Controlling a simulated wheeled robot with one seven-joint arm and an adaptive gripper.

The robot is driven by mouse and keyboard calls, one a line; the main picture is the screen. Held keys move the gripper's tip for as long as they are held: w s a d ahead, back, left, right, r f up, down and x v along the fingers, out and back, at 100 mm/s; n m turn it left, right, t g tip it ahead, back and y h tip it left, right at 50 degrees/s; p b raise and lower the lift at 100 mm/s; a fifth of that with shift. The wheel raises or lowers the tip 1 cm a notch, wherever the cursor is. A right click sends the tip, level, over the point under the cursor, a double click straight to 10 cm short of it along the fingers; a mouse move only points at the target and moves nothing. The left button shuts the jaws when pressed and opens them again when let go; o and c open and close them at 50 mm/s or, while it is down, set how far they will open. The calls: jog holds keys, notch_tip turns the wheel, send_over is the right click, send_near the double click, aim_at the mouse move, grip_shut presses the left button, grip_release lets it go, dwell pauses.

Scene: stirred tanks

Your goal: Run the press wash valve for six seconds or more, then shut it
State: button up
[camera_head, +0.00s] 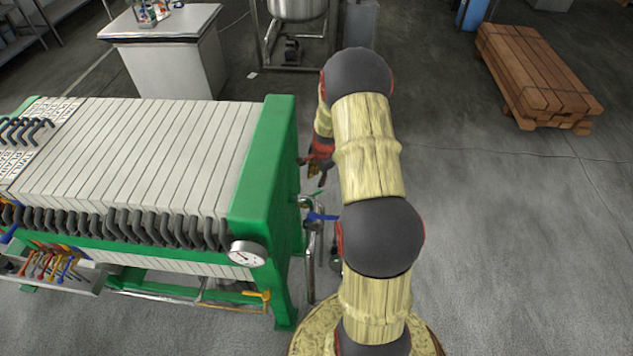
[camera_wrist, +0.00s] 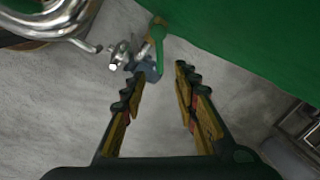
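The filter press (camera_head: 150,150) has a green end frame (camera_head: 262,165) and a long stack of white plates. At its right end, pipework carries a lever with a blue handle (camera_head: 322,217) and a small green handle (camera_head: 316,194). The frames do not label which one is the wash valve. My gripper (camera_head: 320,172) is beside the end frame, just above these handles, partly hidden by my arm. In the wrist view my gripper (camera_wrist: 160,74) is open with nothing between its fingers. A green handle (camera_wrist: 157,38) on a metal valve lies just beyond the fingertips, apart from them.
A curved metal pipe (camera_wrist: 70,28) is at upper left in the wrist view. A yellow handle (camera_head: 258,294) and a gauge (camera_head: 247,253) are on the press front. A tool tray (camera_head: 60,283) hangs at left. Stacked timber (camera_head: 535,75) lies at right; the floor between is clear.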

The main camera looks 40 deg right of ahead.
jog(key=shift+c, duration=0.6)
jog(key=f, duration=0.1)
jog(key=w+f+n+b, duration=0.1)
jog(key=f, duration=0.1)
jog(key=shift+w+d+f, duration=0.1)
jog(key=shift+w+d, duration=0.1)
jog(key=shift+d, duration=0.05)
jog(key=c, duration=0.4)
jog(key=shift+w+d+f+n, duration=0.15)
jog(key=shift+w+n, duration=0.15)
jog(key=shift+n, duration=0.6)
jog(key=shift+c, duration=0.5)
jog(key=n, duration=0.1)
jog(key=w+n, duration=0.1)
jog(key=n, duration=0.1)
jog(key=shift+w+d+f+n+t+b, duration=0.2)
jog(key=shift+w+d+n+t+b, duration=0.1)
jog(key=shift+d+n+b, duration=0.1)
grip_shut()
notch_tip(320, 180, down, 8)
jog(key=w+d+n+b, duration=0.1)
jog(key=n+b, duration=0.2)
jog(key=n, duration=0.8)
jog(key=shift+w+t+b, duration=0.25)
jog(key=shift+t+b, duration=0.1)
jog(key=shift+t, duration=0.05)
